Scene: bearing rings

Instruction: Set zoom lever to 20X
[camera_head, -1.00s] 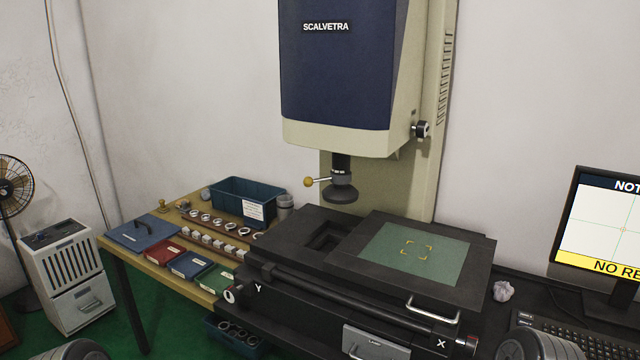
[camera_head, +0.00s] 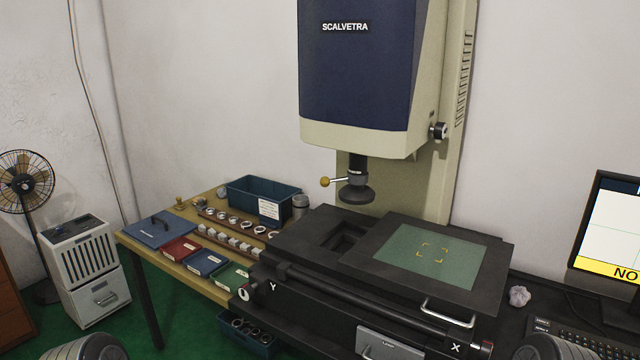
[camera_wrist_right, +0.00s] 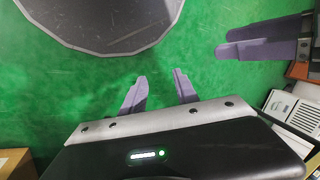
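The zoom lever (camera_head: 325,182) is a thin rod with a yellow ball end. It sticks out to the left from the dark lens barrel (camera_head: 357,168) under the blue and cream SCALVETRA head (camera_head: 355,70). My right gripper (camera_wrist_right: 159,75) shows in the right wrist view, with its two purple fingers apart and nothing between them, over green floor. My left gripper (camera_wrist_right: 222,43) shows at the upper right of that view; its fingers look apart and empty. Neither gripper shows in the head view, and neither touches the lever. Any scale marks are too small to read.
The stage with its green glass plate (camera_head: 430,254) lies below the lens. A wooden table (camera_head: 140,240) at left holds a blue bin (camera_head: 250,192), rings and coloured boxes. A monitor (camera_head: 610,230) stands at right. The air left of the lever is clear.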

